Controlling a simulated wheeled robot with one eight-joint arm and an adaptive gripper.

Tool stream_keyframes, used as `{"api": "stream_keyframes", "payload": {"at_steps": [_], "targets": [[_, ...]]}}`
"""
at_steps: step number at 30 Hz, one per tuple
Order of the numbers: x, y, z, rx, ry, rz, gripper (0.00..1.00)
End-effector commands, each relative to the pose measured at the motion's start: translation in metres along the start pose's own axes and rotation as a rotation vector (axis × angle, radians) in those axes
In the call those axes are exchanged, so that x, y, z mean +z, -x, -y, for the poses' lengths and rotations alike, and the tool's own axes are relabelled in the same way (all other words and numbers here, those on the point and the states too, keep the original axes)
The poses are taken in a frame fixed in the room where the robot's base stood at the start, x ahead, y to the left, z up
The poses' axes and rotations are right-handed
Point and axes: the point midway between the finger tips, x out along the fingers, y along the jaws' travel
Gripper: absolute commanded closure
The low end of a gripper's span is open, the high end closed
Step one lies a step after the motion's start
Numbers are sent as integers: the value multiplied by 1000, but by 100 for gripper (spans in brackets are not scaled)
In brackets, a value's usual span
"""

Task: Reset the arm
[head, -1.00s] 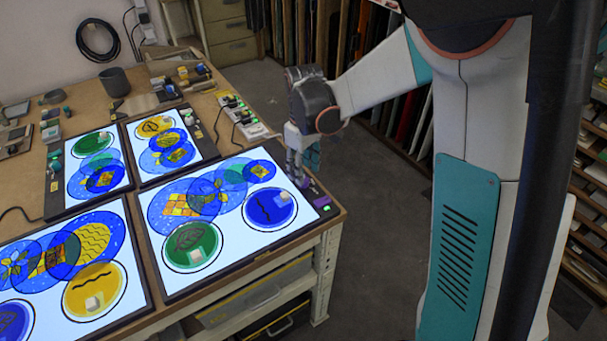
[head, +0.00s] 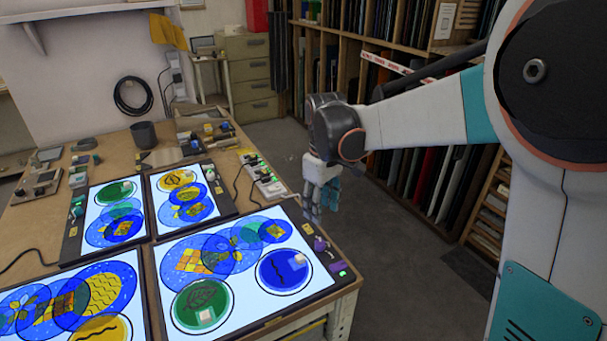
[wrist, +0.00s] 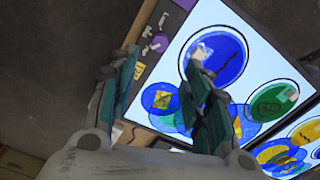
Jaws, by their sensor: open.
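My gripper (head: 322,210) hangs at the end of my arm, pointing down, just beyond the right edge of the table in the head view. In the wrist view my gripper (wrist: 158,90) shows its two teal-padded fingers spread apart with nothing between them. The nearest lit panel (head: 237,308) lies to the left of and below my gripper, carrying blue, green and yellow painted circles. The same panel (wrist: 262,18) also shows in the wrist view, partly behind the right finger.
The wooden table (head: 160,140) holds several lit panels, a dark cup (head: 144,134) and small tools. A power strip (head: 262,175) lies near its right edge. Shelves of glass sheets (head: 425,190) stand behind my arm. The floor (head: 400,290) right of the table is clear.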

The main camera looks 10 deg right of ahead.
Motion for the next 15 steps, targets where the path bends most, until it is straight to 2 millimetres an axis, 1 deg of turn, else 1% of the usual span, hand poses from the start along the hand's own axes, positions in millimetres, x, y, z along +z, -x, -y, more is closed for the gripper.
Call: {"api": "stream_keyframes", "payload": {"at_steps": [4, 7, 12, 15], "targets": [[6, 6, 2, 7, -14, -12, 56], [18, 17, 7, 24, -48, -41, 56], [51, 41, 20, 67, -142, -123, 56], [72, 52, 29, 90, -199, -175, 56]]}}
